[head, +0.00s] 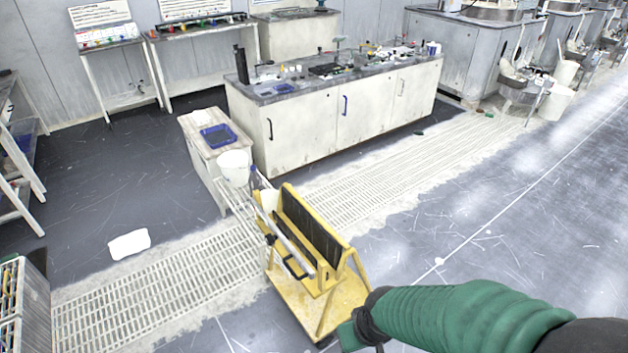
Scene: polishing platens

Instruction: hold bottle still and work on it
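I cannot make out a bottle with certainty. A tall dark upright object (241,66) stands at the left end of the long workbench (300,128); it is too small to identify. Small items lie along that bench's grey top. A thick green ribbed sleeve (450,312) with a dark band near its end comes in from the lower right, in front of a yellow cart. It looks like a covering on my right arm, but I cannot be sure. No fingertips show at its end. My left gripper is not in view.
The yellow cart (318,314) with a dark panel stands at the lower middle. A small cabinet with a blue tray (218,136) and a white bucket (234,166) are behind it. A white cloth-like piece (129,244) lies on the floor. Open floor extends right.

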